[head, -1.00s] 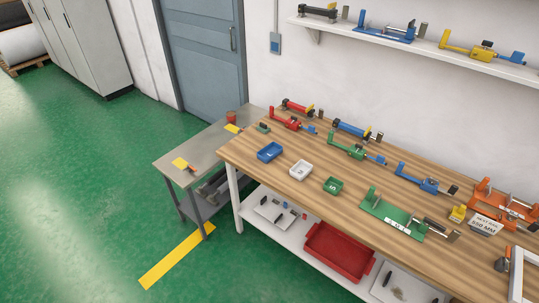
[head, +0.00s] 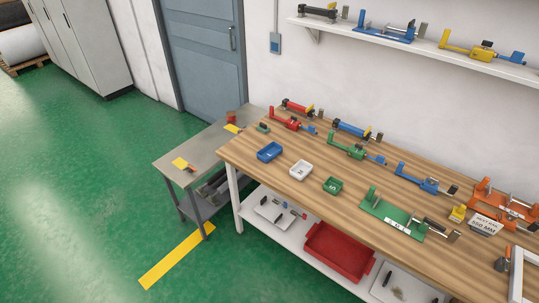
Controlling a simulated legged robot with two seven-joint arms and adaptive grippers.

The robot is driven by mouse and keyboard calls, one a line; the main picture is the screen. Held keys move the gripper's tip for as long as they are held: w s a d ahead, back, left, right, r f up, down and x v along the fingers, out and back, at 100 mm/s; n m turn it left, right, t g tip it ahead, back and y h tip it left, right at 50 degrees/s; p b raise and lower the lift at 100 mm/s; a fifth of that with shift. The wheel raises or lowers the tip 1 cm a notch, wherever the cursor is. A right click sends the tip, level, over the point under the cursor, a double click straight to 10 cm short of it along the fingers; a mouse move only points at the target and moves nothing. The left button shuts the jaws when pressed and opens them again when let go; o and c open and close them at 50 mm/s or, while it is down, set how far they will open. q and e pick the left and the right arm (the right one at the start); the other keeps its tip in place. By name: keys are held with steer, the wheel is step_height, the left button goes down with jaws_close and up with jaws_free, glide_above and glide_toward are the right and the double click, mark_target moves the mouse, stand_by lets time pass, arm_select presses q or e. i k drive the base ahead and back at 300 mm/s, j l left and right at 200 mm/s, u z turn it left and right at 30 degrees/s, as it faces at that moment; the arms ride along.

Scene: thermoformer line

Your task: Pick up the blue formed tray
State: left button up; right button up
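The blue formed tray (head: 270,152) is a small open box with a pale label on its front. It sits upright near the left end of the wooden workbench, close to its front edge. Nothing touches it. A white tray (head: 301,170) and a green tray (head: 333,186) sit to its right in a slanting row. Neither of my grippers shows in the head view.
Several red, blue and green clamp fixtures line the wooden bench (head: 292,203) behind the trays. A green fixture (head: 393,218) stands to the right. A grey metal table (head: 205,150) adjoins on the left. A red bin (head: 339,251) is on the lower shelf.

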mark_target(272, 150)
steer(key=i+j+u, duration=0.1)
steer(key=i+j, duration=0.15)
steer(key=i, duration=0.15)
steer(key=i+j+u, duration=0.1)
steer(key=i+j, duration=0.15)
steer(key=i+j+u, duration=0.1)
steer(key=i, duration=0.4)
